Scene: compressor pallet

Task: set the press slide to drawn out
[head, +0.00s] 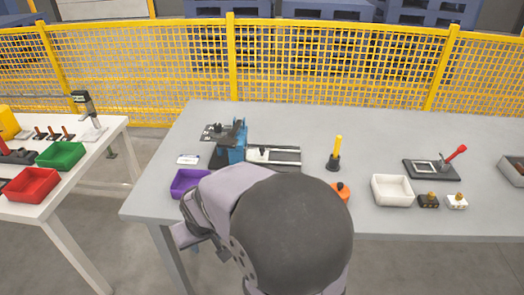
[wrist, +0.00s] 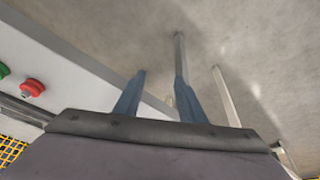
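The blue press (head: 231,148) stands on the grey table's left half. Its slide, a light carriage with a black knob (head: 262,153), sits on two rails (head: 287,156) that run out to the right of the press. The carriage is at the rail end near the press, and rail lies bare to its right. My gripper is in front of the table's front edge, left of my wrist, and mostly hidden by my arm in the head view. In the wrist view my gripper (wrist: 160,77) shows two blue fingers apart with nothing between them. It is not touching the slide.
A purple bin (head: 188,184) stands in front of the press, and an orange item (head: 341,190) is partly behind my arm. A yellow-handled tool (head: 336,152) stands right of the rails.

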